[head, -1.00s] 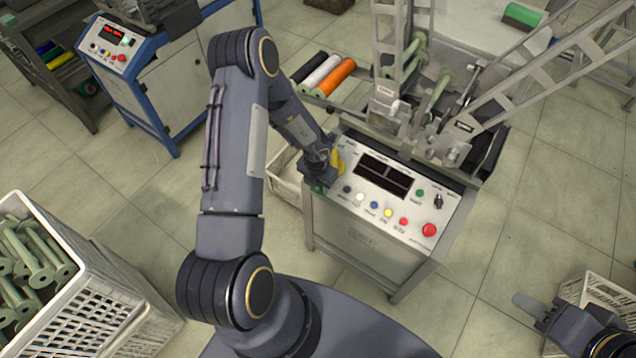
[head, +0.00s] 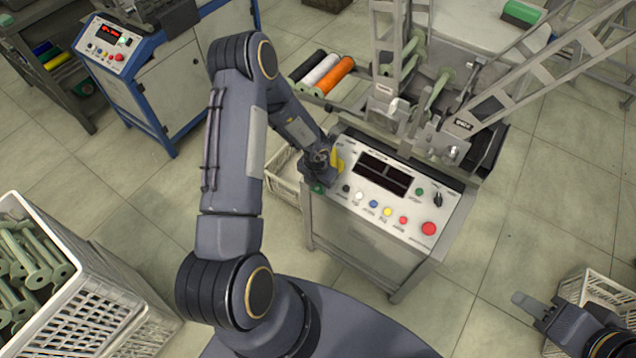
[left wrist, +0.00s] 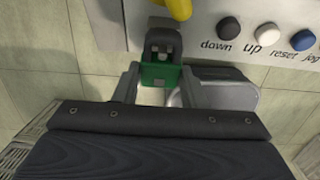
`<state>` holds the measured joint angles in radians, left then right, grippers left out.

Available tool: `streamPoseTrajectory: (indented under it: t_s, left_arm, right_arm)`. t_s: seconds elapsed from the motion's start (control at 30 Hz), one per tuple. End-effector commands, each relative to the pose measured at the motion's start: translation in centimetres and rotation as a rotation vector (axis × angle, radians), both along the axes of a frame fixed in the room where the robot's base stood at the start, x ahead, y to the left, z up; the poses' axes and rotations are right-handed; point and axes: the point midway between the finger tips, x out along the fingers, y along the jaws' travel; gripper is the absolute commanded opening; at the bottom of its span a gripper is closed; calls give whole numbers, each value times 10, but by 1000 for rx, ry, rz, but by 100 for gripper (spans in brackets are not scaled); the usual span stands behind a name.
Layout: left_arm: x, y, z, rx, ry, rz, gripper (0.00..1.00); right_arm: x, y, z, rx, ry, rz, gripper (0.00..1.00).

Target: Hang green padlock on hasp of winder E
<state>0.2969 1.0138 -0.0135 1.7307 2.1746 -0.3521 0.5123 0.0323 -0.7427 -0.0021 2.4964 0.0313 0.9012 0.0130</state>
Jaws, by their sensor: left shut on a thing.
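The green padlock (left wrist: 160,76) is between the fingers of my left gripper (left wrist: 155,92) in the left wrist view. A dark bracket-like part, which looks like the hasp (left wrist: 163,42), is just above the padlock, below a yellow part (left wrist: 178,8) on the panel edge. I cannot tell whether the shackle passes through it. In the head view a bit of green padlock (head: 318,188) shows under my left gripper (head: 318,182), at the left corner of the winder's control panel (head: 392,200). My right gripper (head: 528,305) is at the lower right, away from the winder; its finger opening is unclear.
A white crate (head: 284,180) stands on the floor left of the winder. A crate of green bobbins (head: 110,300) is at lower left, and another crate (head: 600,290) at lower right. Orange, white and black rolls (head: 334,76) lie behind my left arm.

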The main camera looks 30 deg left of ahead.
Motion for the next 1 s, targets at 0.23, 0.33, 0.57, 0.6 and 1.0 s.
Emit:
streamPoseTrajectory:
  t_s: [0.23, 0.33, 0.57, 0.6, 1.0]
  left_arm:
    - [3, -1, -6, -1, -1, 0, 6]
    - [3, -1, -6, -1, -1, 0, 6]
    - [3, 0, -6, -1, -1, 0, 6]
    - [3, 0, -6, -1, 0, 1, 6]
    - [-5, 1, -10, 0, 2, 1, 6]
  right_arm:
    - [0, 0, -3, 0, 0, 0, 38]
    - [0, 0, -3, 0, 0, 0, 38]
    - [0, 0, -3, 0, 0, 0, 38]
    - [0, 0, -3, 0, 0, 0, 38]
    - [0, 0, -6, 0, 0, 0, 38]
